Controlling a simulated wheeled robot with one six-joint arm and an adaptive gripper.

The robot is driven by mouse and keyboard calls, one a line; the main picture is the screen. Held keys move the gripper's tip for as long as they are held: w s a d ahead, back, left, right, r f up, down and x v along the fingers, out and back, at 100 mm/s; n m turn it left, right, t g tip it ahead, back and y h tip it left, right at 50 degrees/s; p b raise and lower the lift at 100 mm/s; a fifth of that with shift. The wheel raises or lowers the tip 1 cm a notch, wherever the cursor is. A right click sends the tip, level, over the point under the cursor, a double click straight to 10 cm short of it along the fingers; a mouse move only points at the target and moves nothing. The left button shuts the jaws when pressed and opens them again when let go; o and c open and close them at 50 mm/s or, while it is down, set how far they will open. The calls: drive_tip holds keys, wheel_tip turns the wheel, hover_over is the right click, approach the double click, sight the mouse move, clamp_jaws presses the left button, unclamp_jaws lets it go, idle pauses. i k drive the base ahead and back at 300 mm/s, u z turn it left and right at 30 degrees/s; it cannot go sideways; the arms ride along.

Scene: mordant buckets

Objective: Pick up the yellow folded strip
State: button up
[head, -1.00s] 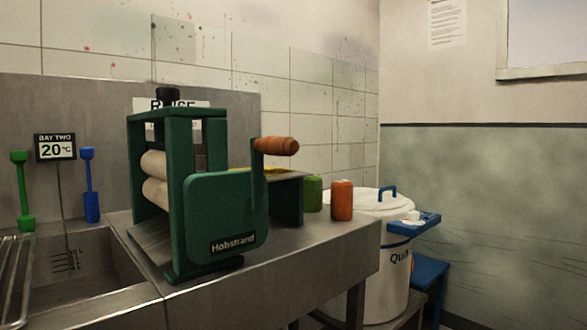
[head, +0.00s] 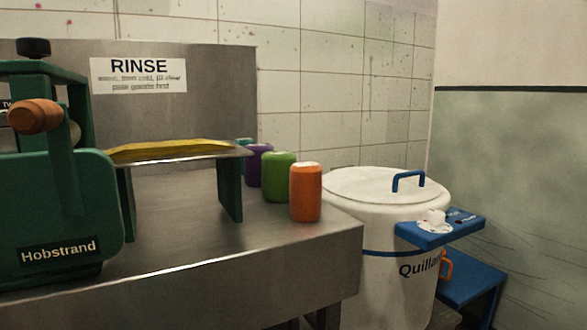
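The yellow folded strip (head: 170,149) lies along the top of the raised metal outfeed shelf (head: 230,153) of the green wringer (head: 60,190). I see it nearly edge-on, a low, slightly humped yellow band. Its left end is close to the wringer's body and crank. My gripper is not in view.
Orange (head: 306,192), green (head: 279,170) and purple (head: 259,165) cylinders, with a teal one behind, stand right of the shelf. The steel counter (head: 190,240) is bare in front. A white lidded boiler (head: 365,200) with a blue handle and blue control ledge stands right of the counter.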

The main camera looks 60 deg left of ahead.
sight(160, 148)
drive_tip(key=u, duration=0.6)
drive_tip(key=i, duration=2.45)
drive_tip(key=u, duration=3.35)
